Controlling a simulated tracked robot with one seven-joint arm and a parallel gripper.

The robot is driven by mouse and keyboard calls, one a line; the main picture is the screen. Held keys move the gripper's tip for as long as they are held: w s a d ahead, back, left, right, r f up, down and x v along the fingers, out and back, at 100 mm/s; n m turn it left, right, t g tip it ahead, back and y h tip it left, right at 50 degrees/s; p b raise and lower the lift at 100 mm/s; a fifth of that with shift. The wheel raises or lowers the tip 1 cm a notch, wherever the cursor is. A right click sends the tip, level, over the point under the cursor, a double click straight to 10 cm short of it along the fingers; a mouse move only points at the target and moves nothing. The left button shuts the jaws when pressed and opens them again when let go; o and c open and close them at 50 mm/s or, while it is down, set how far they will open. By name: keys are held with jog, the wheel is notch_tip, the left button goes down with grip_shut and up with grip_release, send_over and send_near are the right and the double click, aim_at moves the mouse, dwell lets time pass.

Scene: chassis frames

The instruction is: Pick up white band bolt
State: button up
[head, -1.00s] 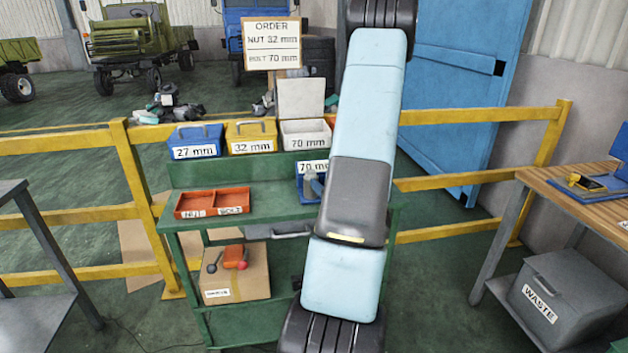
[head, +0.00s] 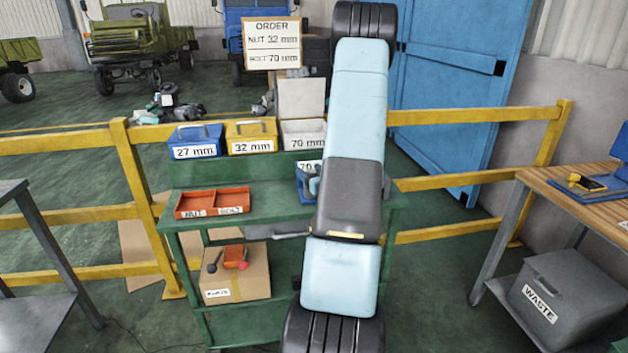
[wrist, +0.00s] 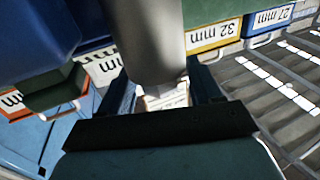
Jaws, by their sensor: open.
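I cannot make out a white band bolt in either view. My gripper (wrist: 158,92) shows in the wrist view with its two dark blue fingers apart. A thick grey rounded shape (wrist: 152,42) fills the middle of that view and covers part of the space between the fingers; I cannot tell what it is. A pale patch with lettering shows just below it. In the head view my arm hides the gripper. The open white 70 mm box (head: 303,133) stands at the back of the green bench, left of my arm.
The blue 27 mm box (head: 195,141) and yellow 32 mm box (head: 250,136) stand beside the 70 mm box. An orange nut and bolt tray (head: 213,203) lies on the green bench (head: 262,205). A blue bin (head: 306,188) is partly behind my arm. A yellow railing (head: 470,116) runs behind.

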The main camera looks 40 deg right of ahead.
grip_shut()
dwell(0.6)
